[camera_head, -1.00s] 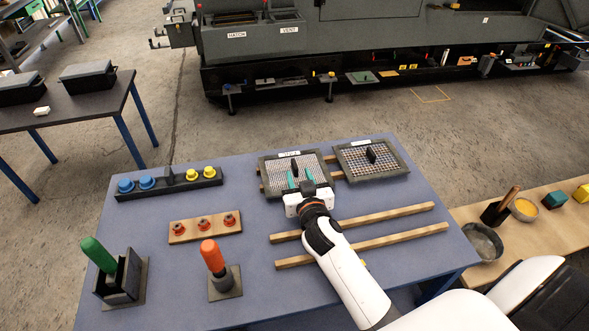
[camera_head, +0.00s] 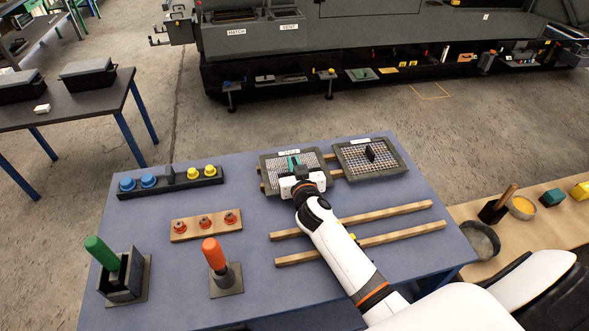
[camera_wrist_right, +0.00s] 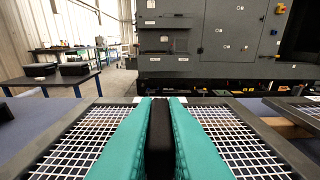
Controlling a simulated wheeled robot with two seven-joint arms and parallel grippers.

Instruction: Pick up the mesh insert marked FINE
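Two dark-framed mesh inserts lie at the back right of the blue table, each with a white label too small to read. The left mesh insert (camera_head: 271,178) is partly hidden by my right gripper (camera_head: 297,166). The right mesh insert (camera_head: 386,164) has an upright black handle. My right gripper's teal fingers also show in the right wrist view (camera_wrist_right: 159,140); they press against both sides of the left insert's black handle (camera_wrist_right: 159,135). No clear lift of that insert shows. My left gripper is out of view.
Two wooden rails (camera_head: 385,213) lie in front of the inserts. A black block with blue and yellow knobs (camera_head: 172,182), a board with red parts (camera_head: 206,225), and green- and orange-handled tools (camera_head: 214,255) stand to the left.

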